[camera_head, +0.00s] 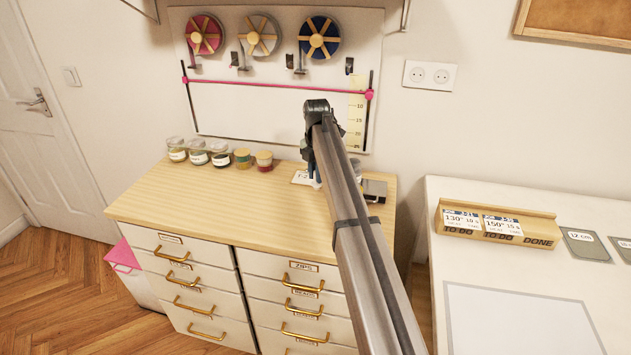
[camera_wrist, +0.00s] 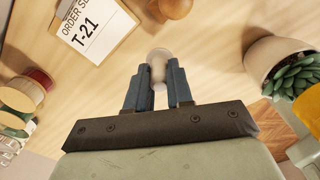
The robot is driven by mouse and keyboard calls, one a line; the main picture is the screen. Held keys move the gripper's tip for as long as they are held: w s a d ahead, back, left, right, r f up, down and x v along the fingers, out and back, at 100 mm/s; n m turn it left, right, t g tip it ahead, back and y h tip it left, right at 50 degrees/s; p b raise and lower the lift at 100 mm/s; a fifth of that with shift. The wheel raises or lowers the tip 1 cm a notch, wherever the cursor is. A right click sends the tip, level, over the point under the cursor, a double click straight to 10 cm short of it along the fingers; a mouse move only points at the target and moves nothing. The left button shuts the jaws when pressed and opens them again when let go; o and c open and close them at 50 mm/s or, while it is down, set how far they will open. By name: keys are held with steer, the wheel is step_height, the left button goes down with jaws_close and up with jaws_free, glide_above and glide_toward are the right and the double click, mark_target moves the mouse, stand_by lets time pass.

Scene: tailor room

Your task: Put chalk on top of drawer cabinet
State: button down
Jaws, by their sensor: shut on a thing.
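My gripper (camera_head: 315,178) is over the right part of the wooden top of the drawer cabinet (camera_head: 200,203); my arm hides much of it in the head view. In the wrist view, the blue fingers of my gripper (camera_wrist: 157,88) are shut on a small pale, rounded piece, which looks like the chalk (camera_wrist: 159,60). The chalk shows beyond and between the fingertips, with the cabinet top (camera_wrist: 125,62) behind it. I cannot tell whether it touches the wood. I cannot make out the chalk in the head view.
A clipboard marked T-21 (camera_wrist: 92,28) lies near my gripper, with a wooden knob-like thing (camera_wrist: 175,8) beside it. A potted succulent (camera_wrist: 272,62) is on the right. Several jars (camera_head: 220,155) line the cabinet's back edge. The front left of the top is clear. A white table (camera_head: 470,200) stands right.

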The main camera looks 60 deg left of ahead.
steer(key=shift+f, duration=1.5)
steer(key=shift+f, duration=0.2)
steer(key=c, duration=1)
jaws_free()
step_height(320, 180, up, 12)
steer(key=shift+r, duration=0.25)
